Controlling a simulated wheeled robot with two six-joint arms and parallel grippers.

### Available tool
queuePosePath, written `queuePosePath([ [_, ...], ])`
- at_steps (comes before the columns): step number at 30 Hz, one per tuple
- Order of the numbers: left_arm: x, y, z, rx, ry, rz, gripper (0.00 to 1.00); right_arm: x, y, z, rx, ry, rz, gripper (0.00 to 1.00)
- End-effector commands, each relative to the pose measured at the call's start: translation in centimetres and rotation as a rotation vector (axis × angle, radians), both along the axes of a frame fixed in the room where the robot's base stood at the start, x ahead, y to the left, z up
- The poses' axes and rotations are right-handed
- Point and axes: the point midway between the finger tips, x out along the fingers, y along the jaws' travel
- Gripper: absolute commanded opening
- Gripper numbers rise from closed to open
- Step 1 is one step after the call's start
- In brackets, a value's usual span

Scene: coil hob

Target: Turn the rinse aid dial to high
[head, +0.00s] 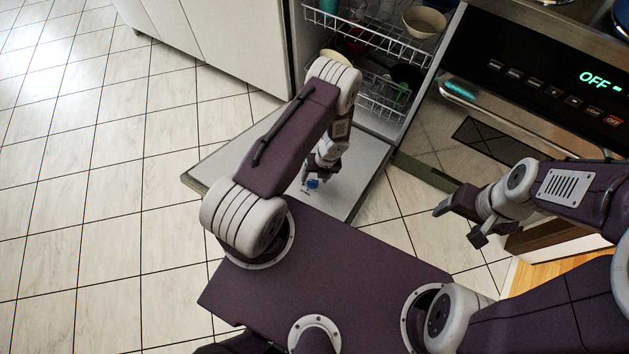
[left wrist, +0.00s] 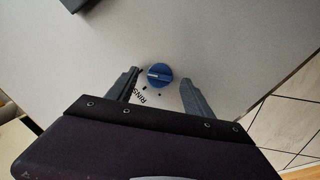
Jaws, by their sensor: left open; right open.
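The rinse aid dial (left wrist: 159,75) is a round blue knob with a pale pointer mark, on the inner face of the lowered dishwasher door (head: 348,208). Dark letters reading "RINS" and small marks show beside it in the left wrist view. In the head view the dial (head: 312,183) is a small blue spot just below my left gripper (head: 322,174). In the left wrist view my left gripper (left wrist: 158,84) is open, with one finger on each side of the dial, apart from it. My right gripper (head: 457,222) is open and empty in front of the oven, away from the door.
The dishwasher's white racks (head: 375,42) hold bowls (head: 424,21) and other dishes behind the door. An oven with a control panel (head: 545,82) reading "OFF" stands to the right. Tiled floor (head: 110,200) is clear at the left.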

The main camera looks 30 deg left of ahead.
Motion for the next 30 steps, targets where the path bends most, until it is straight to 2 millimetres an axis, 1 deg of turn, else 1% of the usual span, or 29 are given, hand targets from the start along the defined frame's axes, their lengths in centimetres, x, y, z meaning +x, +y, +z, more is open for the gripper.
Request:
queuePosePath([
  [1,-0.09,0.14,-0.96,0.000,0.001,0.001,0.60,0.00,0.00,-0.56,0.000,0.000,0.000,0.75],
  [3,-0.12,0.25,-1.42,-0.001,-0.001,0.001,0.60,-0.01,-0.01,-0.71,0.000,0.000,0.000,0.75],
  [12,-0.17,0.32,-1.60,0.000,-0.002,0.001,0.60,0.00,0.00,-0.67,0.000,0.000,0.000,0.75],
  [14,-0.17,0.32,-1.59,0.000,-0.002,0.001,0.43,0.00,0.00,-0.67,0.000,0.000,0.000,0.75],
  [15,-0.17,0.32,-1.59,0.000,-0.002,0.001,0.32,0.00,0.00,-0.67,0.000,0.000,0.000,0.75],
  [17,-0.17,0.31,-1.58,0.000,-0.002,0.001,0.15,0.00,0.00,-0.67,0.000,0.000,0.000,0.75],
  [18,-0.16,0.32,-1.58,0.000,-0.002,0.001,0.04,0.00,0.00,-0.67,0.000,0.000,0.000,0.75],
  [19,-0.17,0.31,-1.58,0.000,-0.002,0.001,0.00,0.00,0.00,-0.67,0.000,0.000,0.000,0.75],
  [26,-0.16,0.31,-1.60,0.008,-0.002,0.019,0.00,0.00,-0.01,-0.75,0.000,0.000,0.000,0.75],
  [30,-0.10,0.26,-1.65,0.027,-0.004,0.069,0.00,-0.01,0.00,-0.93,0.000,0.000,0.000,0.75],
])
